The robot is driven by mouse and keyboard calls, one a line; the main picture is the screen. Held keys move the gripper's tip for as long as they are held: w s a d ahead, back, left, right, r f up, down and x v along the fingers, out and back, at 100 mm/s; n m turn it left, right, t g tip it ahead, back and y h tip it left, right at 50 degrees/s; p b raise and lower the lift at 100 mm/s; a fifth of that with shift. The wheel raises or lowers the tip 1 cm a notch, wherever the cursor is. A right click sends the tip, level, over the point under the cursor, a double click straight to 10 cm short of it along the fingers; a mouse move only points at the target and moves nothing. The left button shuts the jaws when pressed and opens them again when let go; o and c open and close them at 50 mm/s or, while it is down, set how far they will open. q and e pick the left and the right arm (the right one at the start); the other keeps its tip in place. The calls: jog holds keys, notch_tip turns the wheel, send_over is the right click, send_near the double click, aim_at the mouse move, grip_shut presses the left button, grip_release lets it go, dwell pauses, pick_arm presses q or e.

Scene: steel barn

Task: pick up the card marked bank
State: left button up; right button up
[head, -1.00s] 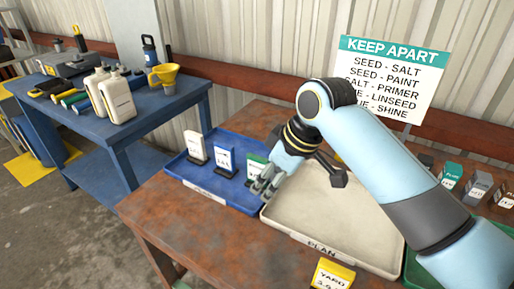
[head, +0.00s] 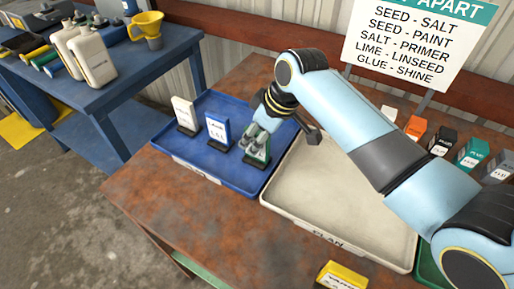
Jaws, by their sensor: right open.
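A blue tray (head: 222,171) on the rusty table holds three upright cards in dark stands: a white card (head: 184,112), a blue card (head: 217,130) and a green card (head: 262,156). Their print is too small to read, so I cannot tell which card is marked bank. My right gripper (head: 257,146) is open, pointing down over the green card and partly hiding it. I cannot tell whether its fingers touch or straddle that card. My left gripper is not in view.
A cream tray (head: 318,222) lies beside the blue one. A yellow card (head: 341,277) stands at the table's front. Several cards, including an orange one (head: 415,127), stand at right below a sign (head: 416,46). A blue bench (head: 118,85) with bottles is at left.

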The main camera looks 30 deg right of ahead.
aim_at(252, 144)
jog(key=x, duration=0.3)
jog(key=shift+w+f, duration=0.1)
jog(key=shift+f, duration=0.05)
grip_shut()
